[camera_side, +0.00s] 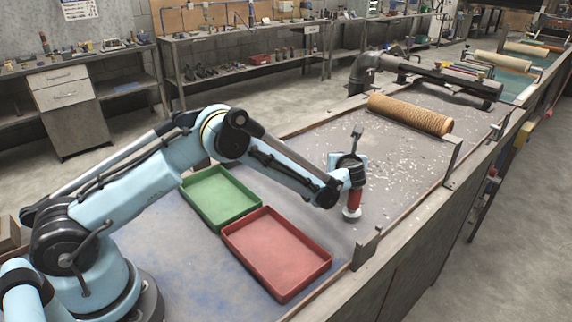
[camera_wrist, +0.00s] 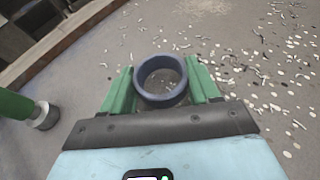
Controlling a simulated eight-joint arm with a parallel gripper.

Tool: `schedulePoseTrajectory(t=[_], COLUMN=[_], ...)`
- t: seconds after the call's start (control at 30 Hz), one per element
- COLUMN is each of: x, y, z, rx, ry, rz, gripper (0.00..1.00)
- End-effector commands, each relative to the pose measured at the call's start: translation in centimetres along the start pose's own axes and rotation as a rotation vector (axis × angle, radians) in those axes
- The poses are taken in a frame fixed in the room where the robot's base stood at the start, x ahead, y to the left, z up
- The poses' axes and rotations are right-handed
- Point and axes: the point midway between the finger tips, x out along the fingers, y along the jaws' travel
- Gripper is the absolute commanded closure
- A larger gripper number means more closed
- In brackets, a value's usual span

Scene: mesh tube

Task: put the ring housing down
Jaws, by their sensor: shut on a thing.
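The ring housing (camera_wrist: 148,92) is a short dark blue ring with an open middle, in the wrist view at upper centre. My gripper (camera_wrist: 163,84) is shut on it, with one green finger on its left side and one on its right. Through the ring I see the grey bench top. In the side view my gripper (camera_side: 349,172) is low over the bench, right of the trays. I cannot make out the ring there. Whether the ring touches the bench is unclear.
A red tray (camera_side: 262,287) and a green tray (camera_side: 212,219) lie left of my gripper. A tan mesh tube (camera_side: 410,114) lies behind it. Pale scraps litter the bench (camera_side: 390,185). In the wrist view a green cylinder (camera_wrist: 14,104) with a grey end stands left.

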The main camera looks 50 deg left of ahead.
Motion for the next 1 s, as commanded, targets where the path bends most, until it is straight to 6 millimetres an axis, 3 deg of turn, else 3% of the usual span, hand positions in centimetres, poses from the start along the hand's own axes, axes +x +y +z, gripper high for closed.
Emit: schedulePoseTrajectory(t=[0.17,0.2,0.37,0.67,0.83,1.0], x=[0.2,0.2,0.1,0.0,-0.5,-3.8], y=[0.1,0.1,0.0,-0.1,-0.1,-0.1], z=[-0.7,-0.8,-0.8,-0.8,0.4,0.4], rx=[0.001,0.000,0.000,0.001,0.001,0.002], ry=[0.000,0.001,0.001,0.001,0.001,0.000], rz=[-0.001,-0.001,-0.002,-0.003,-0.004,-0.005], gripper=[0.95,0.33,0.10,0.10,0.10,0.10])
